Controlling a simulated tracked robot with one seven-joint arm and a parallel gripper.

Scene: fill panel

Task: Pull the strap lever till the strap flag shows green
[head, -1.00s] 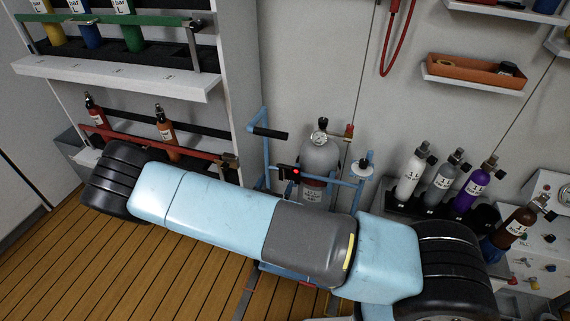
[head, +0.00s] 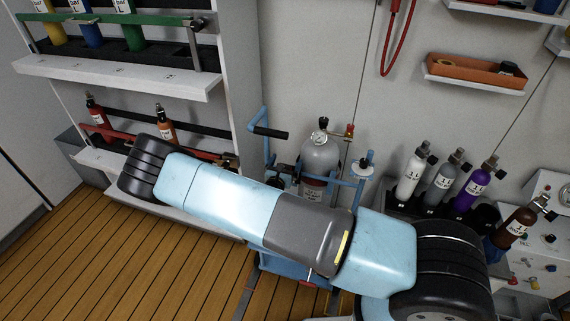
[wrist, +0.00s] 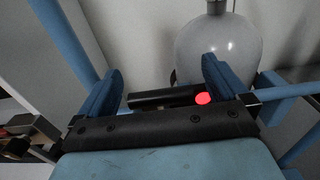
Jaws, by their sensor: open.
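The strap flag (wrist: 203,98) shows red in the wrist view. It sits at the right end of a black bar (wrist: 160,98), which looks like the strap lever, in front of the grey cylinder (wrist: 215,50). My gripper (wrist: 162,82) is open, with one blue finger at each side of the bar's visible length. I cannot tell whether a finger touches it. In the head view the grey cylinder (head: 320,157) stands upright in a blue frame (head: 358,185). My arm hides the gripper and the flag there.
The blue frame has a black-gripped handle (head: 270,132) at its left. Small bottles (head: 440,175) stand in a rack to the right. A shelf unit (head: 115,80) with more bottles is at the left. An orange tray (head: 475,70) is on the wall. Wooden floor (head: 130,265) is open at front left.

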